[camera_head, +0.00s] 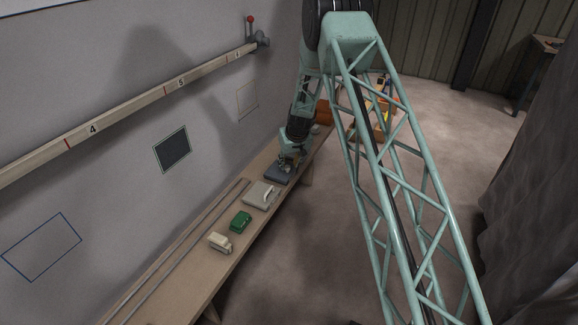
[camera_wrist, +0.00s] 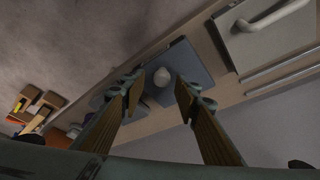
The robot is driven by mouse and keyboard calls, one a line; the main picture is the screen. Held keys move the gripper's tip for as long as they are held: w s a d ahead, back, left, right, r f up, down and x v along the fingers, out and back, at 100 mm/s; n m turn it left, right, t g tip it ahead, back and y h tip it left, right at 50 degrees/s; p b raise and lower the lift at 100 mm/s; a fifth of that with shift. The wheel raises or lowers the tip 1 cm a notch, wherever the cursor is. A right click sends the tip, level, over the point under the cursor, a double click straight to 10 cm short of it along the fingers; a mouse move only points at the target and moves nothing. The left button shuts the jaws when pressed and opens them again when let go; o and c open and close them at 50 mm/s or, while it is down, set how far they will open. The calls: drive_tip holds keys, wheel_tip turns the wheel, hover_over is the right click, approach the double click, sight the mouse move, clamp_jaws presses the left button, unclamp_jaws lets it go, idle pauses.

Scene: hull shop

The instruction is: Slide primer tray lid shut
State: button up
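A flat blue-grey piece with a pale round knob lies on the bench, seen in the wrist view as the blue-grey plate (camera_wrist: 192,58) and the knob (camera_wrist: 162,77); I take it for the primer tray lid. More blue-grey surface shows beyond my left finger, partly hidden, and I cannot tell whether it is the open tray. In the head view the blue-grey tray (camera_head: 279,174) lies under my gripper (camera_head: 288,162). My gripper (camera_wrist: 159,79) is open, its fingers on either side of the knob with small gaps. The tray's far part is hidden by the gripper.
A light grey box with a pale handle (camera_head: 260,195) lies close beside the tray. A green object (camera_head: 241,222) and a cream object (camera_head: 220,242) stand nearer on the narrow bench (camera_head: 185,282). Rails run along its wall side. Orange items (camera_head: 324,112) are beyond the gripper.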

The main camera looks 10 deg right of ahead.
drive_tip(key=v, duration=1)
drive_tip(key=shift+r, duration=0.15)
idle(0.5)
drive_tip(key=s+a+r, duration=0.3)
drive_tip(key=s+r, duration=1.1)
drive_tip(key=r, duration=0.4)
drive_tip(key=s+a+r, duration=0.2)
drive_tip(key=s+r, duration=1.2)
drive_tip(key=r, duration=0.3)
drive_tip(key=s+r, duration=0.4)
drive_tip(key=s, duration=0.7)
drive_tip(key=s+r, duration=0.4)
drive_tip(key=s, duration=2.7)
drive_tip(key=shift+f+m+g, duration=0.3)
drive_tip(key=shift+f+m, duration=0.1)
drive_tip(key=shift+s+a, duration=0.1)
